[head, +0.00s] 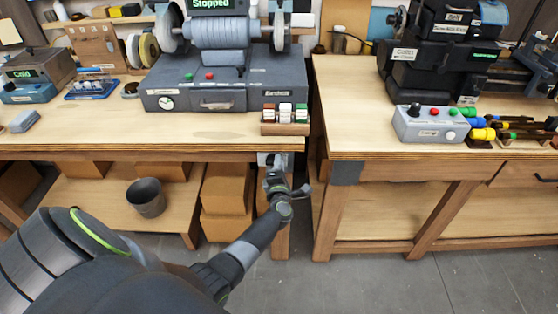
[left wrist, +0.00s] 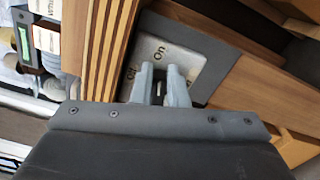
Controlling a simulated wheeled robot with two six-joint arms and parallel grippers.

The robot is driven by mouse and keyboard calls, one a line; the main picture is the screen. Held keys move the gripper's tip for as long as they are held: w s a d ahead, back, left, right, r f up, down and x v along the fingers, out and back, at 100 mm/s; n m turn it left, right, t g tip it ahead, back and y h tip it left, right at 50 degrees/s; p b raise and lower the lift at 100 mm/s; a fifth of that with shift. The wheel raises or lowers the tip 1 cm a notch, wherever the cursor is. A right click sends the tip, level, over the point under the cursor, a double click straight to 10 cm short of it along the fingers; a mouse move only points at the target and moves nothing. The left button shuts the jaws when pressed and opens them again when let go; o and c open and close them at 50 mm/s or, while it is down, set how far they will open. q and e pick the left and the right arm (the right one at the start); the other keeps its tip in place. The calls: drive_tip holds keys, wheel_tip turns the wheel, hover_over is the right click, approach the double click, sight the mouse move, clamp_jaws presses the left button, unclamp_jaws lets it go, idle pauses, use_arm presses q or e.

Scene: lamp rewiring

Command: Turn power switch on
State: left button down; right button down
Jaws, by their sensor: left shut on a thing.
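The power switch is a light grey plate set in a dark frame on the bench's front leg. In the left wrist view the plate (left wrist: 190,58) carries the words "On" and "Off", with "Off" partly covered by a finger. My left gripper (left wrist: 162,80) is at the plate, its two fingers close together and shut on the small switch lever between them, which is mostly hidden. Which way the lever points I cannot tell. In the head view my left gripper (head: 272,174) is below the bench's front edge, and the plate is mostly hidden behind it. My right gripper is not in view.
The left bench (head: 200,140) overhangs the gripper, with a grey machine (head: 215,97) reading "Stopped" on top. A narrow gap separates the right bench (head: 345,130). The floor in front is clear.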

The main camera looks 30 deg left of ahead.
use_arm(q)
drive_tip(key=shift+s+a+f+m+p, duration=0.1)
drive_tip(key=shift+f+m+p, duration=0.15)
drive_tip(key=shift+m, duration=0.55)
drive_tip(key=shift+s+a+f+m+p, duration=0.1)
drive_tip(key=shift+f+m+p, duration=0.15)
drive_tip(key=shift+m, duration=0.55)
drive_tip(key=c, duration=1.7)
unclamp_jaws()
drive_tip(key=shift+a, duration=0.15)
drive_tip(key=shift+o, duration=1.3)
drive_tip(key=shift+a, duration=0.15)
drive_tip(key=shift+w+d+r, duration=0.1)
drive_tip(key=shift+d+r, duration=0.05)
drive_tip(key=shift+d, duration=0.2)
drive_tip(key=v, duration=1.7)
drive_tip(key=shift+b, duration=0.4)
drive_tip(key=shift+d, duration=0.15)
